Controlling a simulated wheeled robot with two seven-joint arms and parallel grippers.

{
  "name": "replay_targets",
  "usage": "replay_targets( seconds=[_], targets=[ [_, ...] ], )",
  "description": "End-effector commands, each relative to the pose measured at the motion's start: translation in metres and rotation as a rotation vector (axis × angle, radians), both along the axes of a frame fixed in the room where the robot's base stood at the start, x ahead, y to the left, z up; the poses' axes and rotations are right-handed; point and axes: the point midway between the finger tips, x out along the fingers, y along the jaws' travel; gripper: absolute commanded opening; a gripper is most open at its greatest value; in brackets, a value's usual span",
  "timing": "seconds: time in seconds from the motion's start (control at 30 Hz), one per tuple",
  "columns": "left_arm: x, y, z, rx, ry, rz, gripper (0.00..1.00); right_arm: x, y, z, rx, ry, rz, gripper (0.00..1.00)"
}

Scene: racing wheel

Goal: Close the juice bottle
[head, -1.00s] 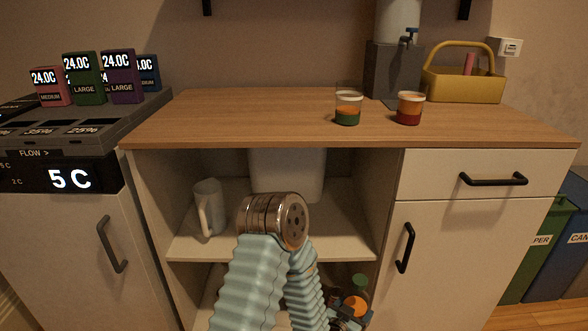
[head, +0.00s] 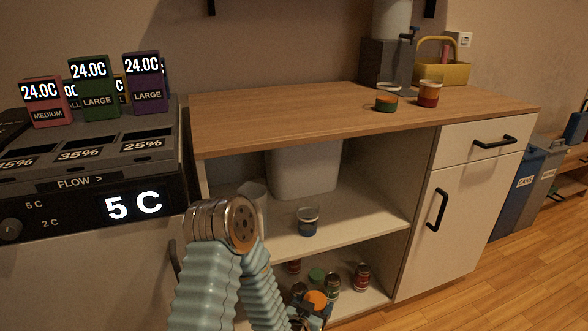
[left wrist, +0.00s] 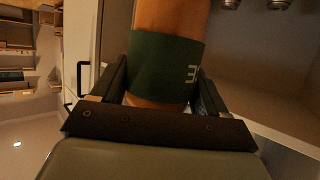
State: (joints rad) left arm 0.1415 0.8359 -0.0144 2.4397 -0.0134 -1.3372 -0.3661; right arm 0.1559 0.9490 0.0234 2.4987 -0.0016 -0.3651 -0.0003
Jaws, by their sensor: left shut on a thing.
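My left gripper (head: 308,314) is low in front of the open cabinet, at the bottom of the head view. It is shut on the juice bottle, whose orange part (head: 316,299) shows there. In the left wrist view the bottle (left wrist: 168,58) fills the space between the fingers; it is orange with a dark green label band. The bottle's top is out of that view, so I cannot tell whether a cap is on it. A low green piece with an orange top (head: 386,103) sits on the counter. My right gripper is not in view.
A red and orange cup (head: 429,93) and yellow basket (head: 445,74) stand on the wooden counter (head: 300,118). The cabinet holds a mug (head: 252,205), a jar with blue contents (head: 307,222) and several cans (head: 361,277). A dispenser (head: 95,165) stands left. Counter front is mostly clear.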

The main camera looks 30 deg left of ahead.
Motion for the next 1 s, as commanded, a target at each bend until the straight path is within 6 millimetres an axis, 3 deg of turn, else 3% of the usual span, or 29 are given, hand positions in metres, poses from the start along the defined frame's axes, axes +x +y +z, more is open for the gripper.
replay_targets(
  seconds=[0.3,0.47,0.57,0.67,0.77,0.9,1.0],
  targets=[
    [0.000,0.000,0.001,0.000,-0.002,-0.001,0.00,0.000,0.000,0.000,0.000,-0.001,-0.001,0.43],
    [0.009,-0.004,0.006,0.000,-0.007,-0.014,0.00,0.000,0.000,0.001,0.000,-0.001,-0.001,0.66],
    [0.032,-0.017,0.022,-0.002,-0.015,-0.057,0.00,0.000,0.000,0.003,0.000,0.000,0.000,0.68],
    [0.067,-0.039,0.051,-0.004,-0.021,-0.123,0.00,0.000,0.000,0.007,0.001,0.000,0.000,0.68],
    [0.104,-0.067,0.095,-0.006,-0.025,-0.197,0.00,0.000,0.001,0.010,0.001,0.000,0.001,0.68],
    [0.142,-0.109,0.168,-0.003,-0.028,-0.293,0.00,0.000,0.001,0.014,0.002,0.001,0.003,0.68],
    [0.157,-0.136,0.226,-0.002,-0.028,-0.348,0.00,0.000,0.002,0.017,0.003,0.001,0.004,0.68]
  ],
)
